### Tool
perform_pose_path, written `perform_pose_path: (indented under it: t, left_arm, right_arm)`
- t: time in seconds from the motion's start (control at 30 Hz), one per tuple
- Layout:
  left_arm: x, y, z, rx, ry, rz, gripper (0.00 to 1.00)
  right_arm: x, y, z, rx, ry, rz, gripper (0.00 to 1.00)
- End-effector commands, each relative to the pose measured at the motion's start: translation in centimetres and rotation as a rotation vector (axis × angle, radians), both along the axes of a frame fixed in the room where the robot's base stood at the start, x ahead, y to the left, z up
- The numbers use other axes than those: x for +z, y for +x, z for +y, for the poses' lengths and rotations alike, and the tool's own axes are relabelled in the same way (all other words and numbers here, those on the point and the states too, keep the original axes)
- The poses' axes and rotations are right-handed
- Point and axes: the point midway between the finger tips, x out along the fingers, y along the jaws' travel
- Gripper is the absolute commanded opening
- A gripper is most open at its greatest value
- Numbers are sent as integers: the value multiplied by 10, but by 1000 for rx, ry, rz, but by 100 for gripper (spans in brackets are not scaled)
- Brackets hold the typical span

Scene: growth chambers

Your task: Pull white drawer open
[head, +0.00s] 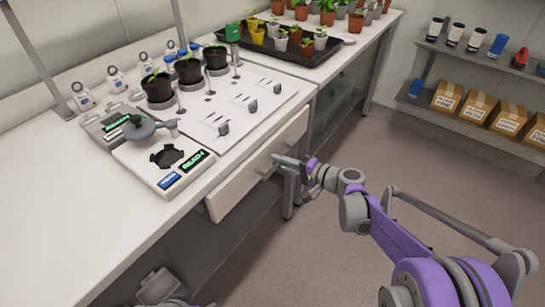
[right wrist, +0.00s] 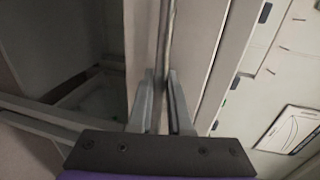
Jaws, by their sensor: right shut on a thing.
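The white drawer (head: 232,192) is under the front edge of the white bench, left of centre in the head view. Its front stands slightly proud of the bench; I cannot tell how far it is out. My right gripper (head: 277,166) is at the middle of the drawer front, shut on the drawer's handle. In the right wrist view the thin handle bar (right wrist: 166,45) runs between the two fingers (right wrist: 162,105). The fingers hide part of the handle in the head view. A grey part at the bottom edge of the head view seems to be my left gripper (head: 160,286); its jaws are unclear.
The bench top holds a scale-like device (head: 165,158), a white panel (head: 262,98) and several potted plants. A black seedling tray (head: 262,45) stands farther back. Shelves with cardboard boxes (head: 478,104) are at the right. The floor (head: 400,150) beside the bench is clear.

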Motion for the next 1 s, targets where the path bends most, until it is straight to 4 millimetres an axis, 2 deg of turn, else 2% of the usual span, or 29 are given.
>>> perform_pose_path:
  t: [0.6, 0.8, 1.0]
  left_arm:
    - [21, -3, 0, 0, 0, -6, 88]
    - [25, -3, 0, 0, 0, -8, 88]
    - [27, -3, 0, 0, 0, -8, 88]
  right_arm:
    - [1, -98, -136, -5, -3, 0, 0]
    - [1, -123, -170, -3, -1, 0, 0]
    - [0, -140, -192, -2, -1, 0, 0]
